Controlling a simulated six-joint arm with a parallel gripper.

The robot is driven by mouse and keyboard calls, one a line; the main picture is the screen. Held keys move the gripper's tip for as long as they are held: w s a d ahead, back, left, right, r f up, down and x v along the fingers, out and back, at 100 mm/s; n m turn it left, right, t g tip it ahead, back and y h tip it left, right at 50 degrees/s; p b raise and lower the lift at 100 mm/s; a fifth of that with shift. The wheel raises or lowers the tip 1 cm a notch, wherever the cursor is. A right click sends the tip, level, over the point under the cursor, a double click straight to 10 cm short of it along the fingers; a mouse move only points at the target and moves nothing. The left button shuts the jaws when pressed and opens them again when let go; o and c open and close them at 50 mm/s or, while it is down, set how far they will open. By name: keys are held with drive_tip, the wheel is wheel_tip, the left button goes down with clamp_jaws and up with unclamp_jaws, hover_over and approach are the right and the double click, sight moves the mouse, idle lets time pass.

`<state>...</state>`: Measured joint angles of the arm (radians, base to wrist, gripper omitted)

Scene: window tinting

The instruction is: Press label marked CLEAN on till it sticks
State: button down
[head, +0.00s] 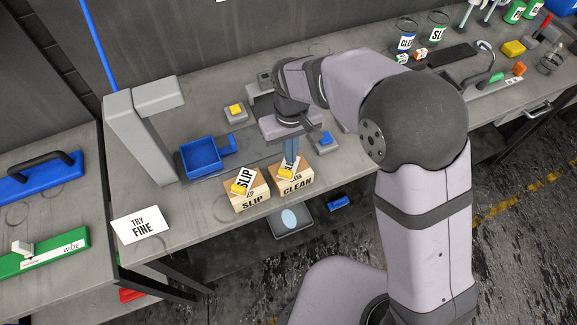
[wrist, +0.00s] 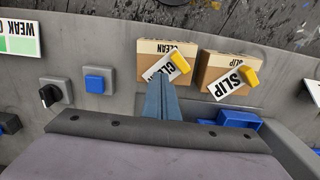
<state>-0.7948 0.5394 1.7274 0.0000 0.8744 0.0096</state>
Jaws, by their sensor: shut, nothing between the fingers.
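The CLEAN label (head: 285,174) is a white tag with a yellow tab, lying tilted on top of the open-grained CLEAN box (head: 297,187). In the wrist view the CLEAN label (wrist: 160,69) sits askew across the box's face, with its yellow tab (wrist: 181,62) at the right. My gripper (head: 290,163) points down over the label, its blue fingers shut and empty. In the wrist view the fingertips (wrist: 160,82) overlap the label's lower edge. I cannot tell whether they touch it. The fingers hide part of the label.
The SLIP box (head: 250,202) with its own SLIP label (head: 245,178) stands just left. A blue tray (head: 203,157), a grey post (head: 138,135) and a blue button (head: 325,138) are close by. A TRY FINE card (head: 141,225) lies at the bench's front left.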

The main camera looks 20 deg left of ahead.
drive_tip(key=shift+f+b, duration=0.35)
drive_tip(key=shift+f, duration=0.4)
idle(0.4)
drive_tip(key=shift+r, duration=0.1)
wheel_tip(320, 180, up, 7)
drive_tip(key=p, duration=0.6)
idle(0.3)
idle(0.4)
drive_tip(key=d+r+m, duration=0.3)
drive_tip(key=d+m, duration=0.1)
drive_tip(key=d, duration=1.3)
drive_tip(key=s+d+m, duration=0.2)
drive_tip(key=s+d, duration=0.2)
drive_tip(key=d, duration=0.3)
drive_tip(key=s+d+f+m, duration=0.1)
drive_tip(key=s+d+m, duration=0.2)
drive_tip(key=d, duration=0.4)
drive_tip(key=shift+s+d, duration=0.15)
drive_tip(key=shift+s, duration=0.7)
